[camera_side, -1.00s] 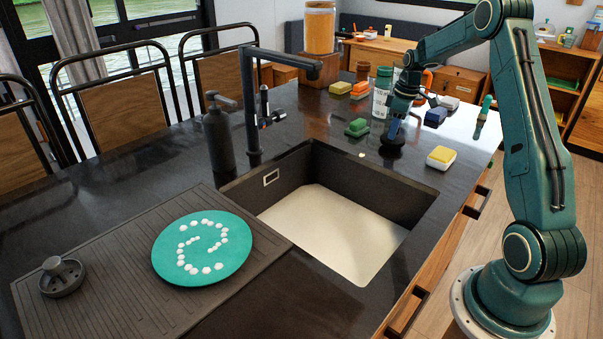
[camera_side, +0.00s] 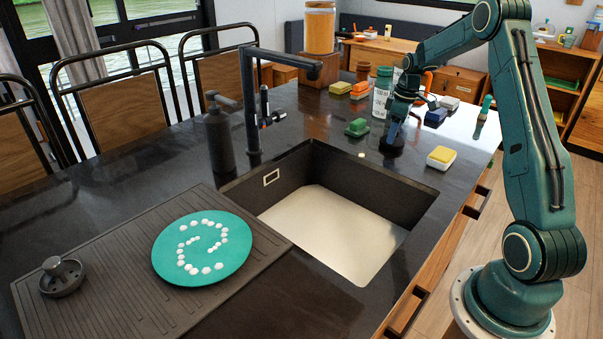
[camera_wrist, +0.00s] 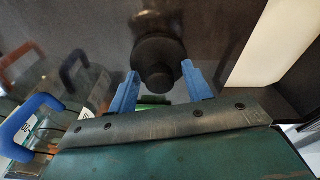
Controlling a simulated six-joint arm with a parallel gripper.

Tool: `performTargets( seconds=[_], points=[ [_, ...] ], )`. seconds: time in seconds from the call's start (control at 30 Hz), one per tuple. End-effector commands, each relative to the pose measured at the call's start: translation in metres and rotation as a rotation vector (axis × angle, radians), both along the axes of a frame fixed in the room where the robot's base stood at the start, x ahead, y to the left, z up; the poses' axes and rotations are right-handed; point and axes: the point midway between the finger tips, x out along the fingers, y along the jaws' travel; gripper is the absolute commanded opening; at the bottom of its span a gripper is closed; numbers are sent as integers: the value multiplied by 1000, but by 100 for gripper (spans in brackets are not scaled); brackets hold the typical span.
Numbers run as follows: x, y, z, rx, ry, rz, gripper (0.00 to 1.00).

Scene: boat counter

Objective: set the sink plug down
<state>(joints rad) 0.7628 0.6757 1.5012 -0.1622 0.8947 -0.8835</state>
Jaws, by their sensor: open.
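The sink plug (camera_side: 391,148) is a dark round piece standing on the black counter just beyond the sink's far right edge. In the wrist view the plug (camera_wrist: 158,62) shows as a dark knob on a wider round base. My gripper (camera_side: 394,132) is just above it in the side view. In the wrist view my gripper's blue fingers (camera_wrist: 160,80) are apart, one on each side of the knob, with a gap visible around it. The plug rests on the counter, as far as I can see.
The sink (camera_side: 330,230) is open and pale-bottomed. A yellow sponge in a white dish (camera_side: 441,158) sits to the plug's right. A green scrubber (camera_side: 357,128), a blue block (camera_side: 435,117) and a clear tumbler (camera_side: 381,98) stand close by. A teal plate (camera_side: 202,248) lies on the drainboard.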

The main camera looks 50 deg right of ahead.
Motion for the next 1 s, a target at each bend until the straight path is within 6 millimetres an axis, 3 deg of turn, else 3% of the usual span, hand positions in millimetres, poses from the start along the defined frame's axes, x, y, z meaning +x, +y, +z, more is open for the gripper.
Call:
performTargets(
  seconds=[0.27, 0.8, 1.0],
  points=[
    [-1, -1, 16, -1, -2, -1, 49],
    [-11, -4, 98, -2, -4, -1, 49],
    [-13, -4, 117, 0, -2, 0, 49]
  ],
)
